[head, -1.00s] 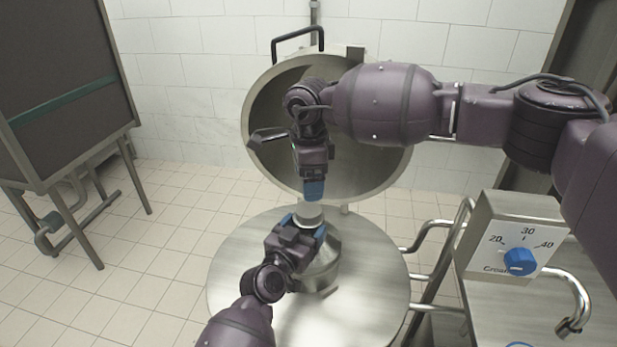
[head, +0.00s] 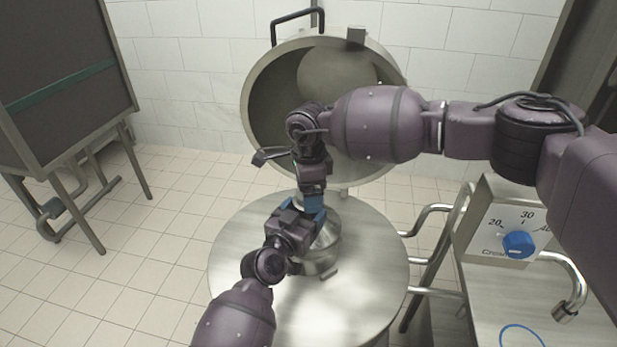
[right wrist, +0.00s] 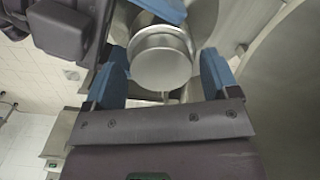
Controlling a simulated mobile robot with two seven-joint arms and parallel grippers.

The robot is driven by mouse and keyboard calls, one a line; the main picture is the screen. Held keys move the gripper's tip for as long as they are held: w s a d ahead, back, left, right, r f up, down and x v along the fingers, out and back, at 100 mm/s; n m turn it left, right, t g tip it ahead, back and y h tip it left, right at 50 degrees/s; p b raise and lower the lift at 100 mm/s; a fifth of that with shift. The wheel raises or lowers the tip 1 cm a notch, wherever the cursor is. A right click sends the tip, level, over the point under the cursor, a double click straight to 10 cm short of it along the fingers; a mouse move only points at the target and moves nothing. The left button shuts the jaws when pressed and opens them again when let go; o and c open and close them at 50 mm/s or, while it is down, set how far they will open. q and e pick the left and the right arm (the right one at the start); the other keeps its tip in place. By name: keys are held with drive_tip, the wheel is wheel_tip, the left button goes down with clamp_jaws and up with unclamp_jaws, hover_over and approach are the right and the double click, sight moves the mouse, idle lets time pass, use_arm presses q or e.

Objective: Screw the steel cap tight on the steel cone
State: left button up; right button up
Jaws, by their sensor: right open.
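The steel cone (head: 326,258) stands on the round steel table. The steel cap (right wrist: 160,66) shows in the right wrist view as a round disc at the cone's top; in the head view the grippers hide it. How tightly it sits cannot be seen. My right gripper (right wrist: 163,82) is open, pointing down, with one blue finger on each side of the cap and a gap showing around it. My left gripper (head: 302,216) reaches in from the lower left to the cone's upper part, just below the right gripper; its grip is hidden. One left blue finger (right wrist: 166,9) shows beyond the cap.
The round table (head: 240,270) is bare around the cone. A large open kettle lid (head: 258,105) tilts behind it. A control box with a blue knob (head: 518,244) and bent steel pipes (head: 430,215) stand at the right. A dark panel stand (head: 65,85) is at the left.

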use_arm(q)
drive_tip(key=shift+f, duration=0.4)
use_arm(e)
drive_tip(key=shift+f, duration=0.25)
drive_tip(key=shift+c, duration=0.2)
drive_tip(key=c, duration=0.9)
use_arm(q)
drive_tip(key=shift+a, duration=0.1)
use_arm(e)
drive_tip(key=m, duration=0.5)
drive_tip(key=o, duration=1)
drive_tip(key=shift+s, duration=0.1)
drive_tip(key=shift+o, duration=0.2)
drive_tip(key=shift+r, duration=2.3)
